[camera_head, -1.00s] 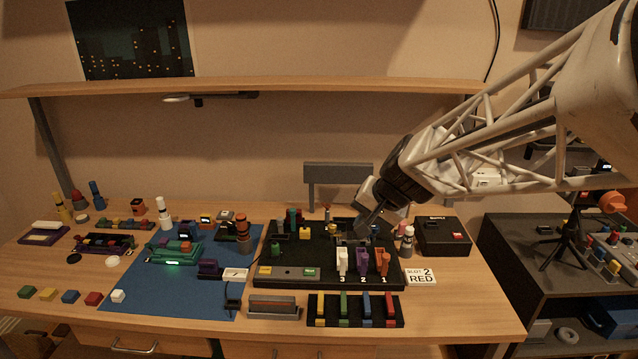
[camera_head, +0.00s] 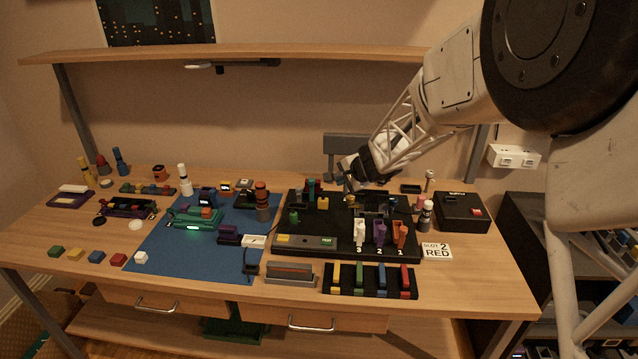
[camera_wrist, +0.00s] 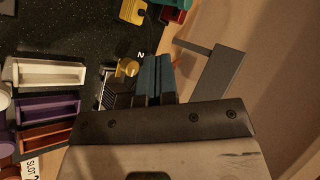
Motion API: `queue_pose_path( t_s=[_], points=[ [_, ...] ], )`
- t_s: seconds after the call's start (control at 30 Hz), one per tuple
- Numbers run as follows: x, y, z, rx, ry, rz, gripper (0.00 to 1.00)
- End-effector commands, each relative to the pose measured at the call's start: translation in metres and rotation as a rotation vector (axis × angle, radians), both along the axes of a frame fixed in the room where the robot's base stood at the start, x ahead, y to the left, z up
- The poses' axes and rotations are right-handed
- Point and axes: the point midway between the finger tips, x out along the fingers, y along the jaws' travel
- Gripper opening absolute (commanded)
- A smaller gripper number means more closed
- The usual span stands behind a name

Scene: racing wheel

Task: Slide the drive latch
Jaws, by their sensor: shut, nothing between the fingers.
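The black board (camera_head: 300,250) carries white (camera_head: 360,231), purple (camera_head: 379,233) and orange (camera_head: 400,236) upright pieces at its front right. My gripper (camera_head: 349,188) is over the board's rear part. In the wrist view its blue-grey fingers (camera_wrist: 155,78) are shut together and empty. A brass-coloured knob (camera_wrist: 128,67) lies just left of the fingers, beside a dark striped part (camera_wrist: 108,94). I cannot tell whether the fingers touch the knob. No part is clearly marked as the drive latch, and I cannot tell which one it is.
A grey bracket (camera_wrist: 215,75) stands behind the board, close to my fingers. A yellow block (camera_wrist: 132,10) is near the board's rear edge. A black box (camera_head: 462,212) with a red switch stands to the right. A blue mat (camera_head: 190,262) lies to the left.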

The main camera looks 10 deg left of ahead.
Motion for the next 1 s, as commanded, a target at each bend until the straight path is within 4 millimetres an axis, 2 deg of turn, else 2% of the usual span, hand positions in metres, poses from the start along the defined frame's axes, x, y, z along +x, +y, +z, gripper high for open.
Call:
queue_pose_path(
  t_s=[0.47,1.0],
  points=[
    [0.003,0.004,-0.005,-0.001,0.001,0.001,0.00],
    [0.035,0.036,-0.047,-0.001,0.002,0.002,0.00]
  ],
)
